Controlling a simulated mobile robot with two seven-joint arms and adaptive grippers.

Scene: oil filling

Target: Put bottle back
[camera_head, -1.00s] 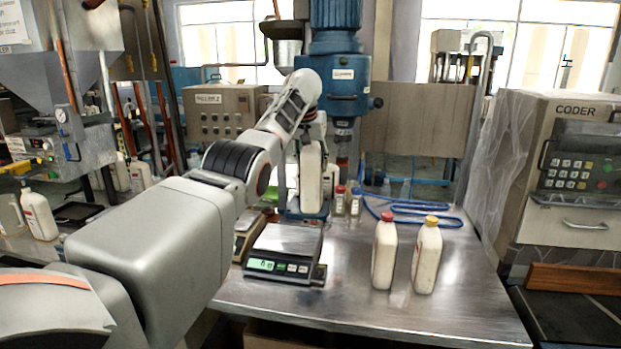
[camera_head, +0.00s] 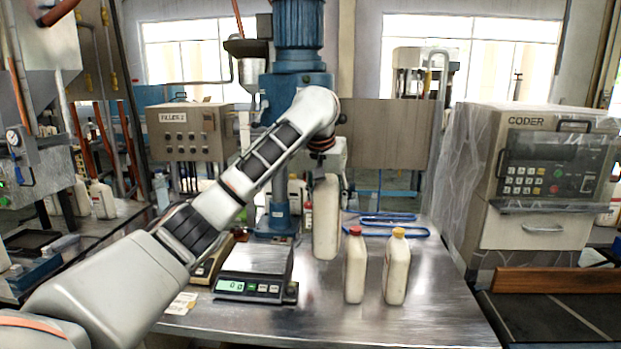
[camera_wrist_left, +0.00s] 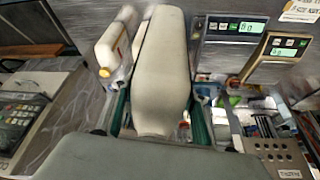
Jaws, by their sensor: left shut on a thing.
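My left gripper (camera_head: 325,172) is shut on a white bottle (camera_head: 326,222) near its top. The bottle hangs upright, right of the scale and left of the other bottles. I cannot tell whether its base touches the table. In the left wrist view the held bottle (camera_wrist_left: 162,65) lies between the green-edged fingers (camera_wrist_left: 158,112). A white bottle with a red cap (camera_head: 355,268) and one with a yellow cap (camera_head: 397,268) stand on the steel table (camera_head: 350,325) to the right. My right gripper is not in view.
A scale with a lit display (camera_head: 255,272) stands left of the held bottle. The blue filler machine (camera_head: 297,50) rises behind it. Blue tubing (camera_head: 390,226) lies at the back. The coder (camera_head: 535,190) is at the right. The table's front is mostly clear.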

